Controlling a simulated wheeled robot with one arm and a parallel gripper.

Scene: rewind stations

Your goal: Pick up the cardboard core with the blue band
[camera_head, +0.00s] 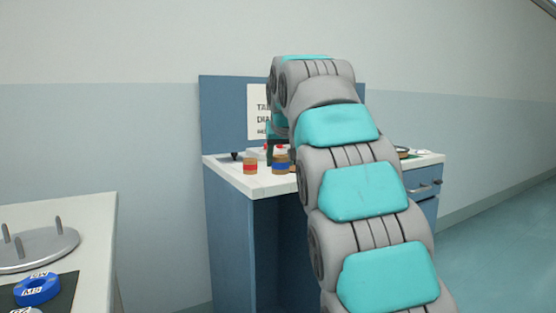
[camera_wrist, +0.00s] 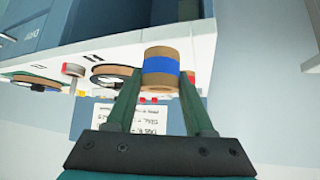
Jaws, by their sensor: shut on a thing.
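The cardboard core with the blue band (camera_wrist: 161,73) sits between the two dark green fingers of my gripper (camera_wrist: 160,82) in the wrist view. The gripper is shut on it, one finger on each side. In the head view the blue-banded core (camera_head: 281,163) appears at the front of the white counter, just below my gripper (camera_head: 275,150). I cannot tell whether its base touches the counter. My arm hides part of the gripper and the counter behind it.
A red-banded core (camera_head: 250,166) stands close to the left on the counter (camera_head: 225,170). The wrist view shows a dark-rimmed roll (camera_wrist: 112,77) and a grey cylinder (camera_wrist: 73,70) nearby. A blue back panel with a sign (camera_head: 258,108) rises behind. A table with a pegged disc (camera_head: 40,250) stands at left.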

